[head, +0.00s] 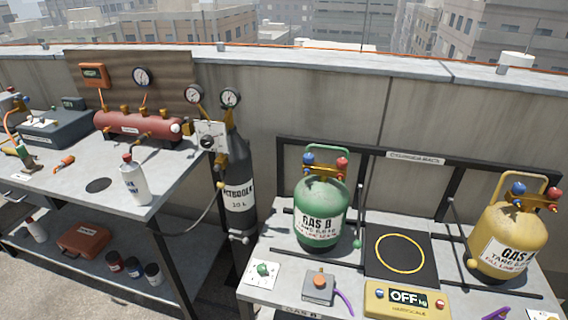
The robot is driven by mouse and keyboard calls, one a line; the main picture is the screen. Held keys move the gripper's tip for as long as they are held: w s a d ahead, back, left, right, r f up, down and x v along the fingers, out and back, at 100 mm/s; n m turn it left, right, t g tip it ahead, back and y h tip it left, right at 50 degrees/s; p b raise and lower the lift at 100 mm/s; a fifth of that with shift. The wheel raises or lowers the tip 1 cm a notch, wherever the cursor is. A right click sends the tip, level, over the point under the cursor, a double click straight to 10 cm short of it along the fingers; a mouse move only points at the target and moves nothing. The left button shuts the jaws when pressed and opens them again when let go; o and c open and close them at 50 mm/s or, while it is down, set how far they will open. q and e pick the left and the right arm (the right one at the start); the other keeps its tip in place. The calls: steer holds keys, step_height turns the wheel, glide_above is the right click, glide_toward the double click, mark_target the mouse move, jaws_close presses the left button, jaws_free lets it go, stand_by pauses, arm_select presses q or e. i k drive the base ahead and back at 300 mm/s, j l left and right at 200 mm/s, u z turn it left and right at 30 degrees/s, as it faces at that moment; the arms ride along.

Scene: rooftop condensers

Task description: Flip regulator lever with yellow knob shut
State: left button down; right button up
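A thin dark lever with a yellow knob (472,263) at its lower end hangs from the black rack, just left of the yellow GAS A cylinder (510,240). A similar lever with a green knob (357,244) hangs right of the green GAS B cylinder (320,212). The nitrogen cylinder (238,190) carries a regulator (208,141) with two round gauges, a white plate and a dark centre knob. A small pale yellowish knob (221,185) shows by its left side. I cannot tell whether any lever is open or shut. Neither of my grippers is in view.
The right bench holds a scale pad (400,277) with a yellow ring, an OFF display (407,298) and a small grey box (319,287). The left bench has a red manifold (138,123) and a white bottle (135,182). A gap separates the benches; a parapet wall stands behind.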

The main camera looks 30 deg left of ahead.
mark_target(221, 185)
steer(key=u, duration=1.15)
steer(key=j+z, duration=0.15)
steer(key=z, duration=0.2)
steer(key=i+j+z, duration=0.1)
steer(key=z, duration=0.25)
steer(key=i+j+z, duration=0.2)
steer(key=j, duration=0.25)
steer(key=k+j+z, duration=0.2)
steer(key=j, duration=0.25)
steer(key=i+j, duration=0.1)
steer(key=j, duration=0.5)
steer(key=i+j, duration=0.1)
steer(key=j, duration=0.55)
steer(key=z, duration=0.05)
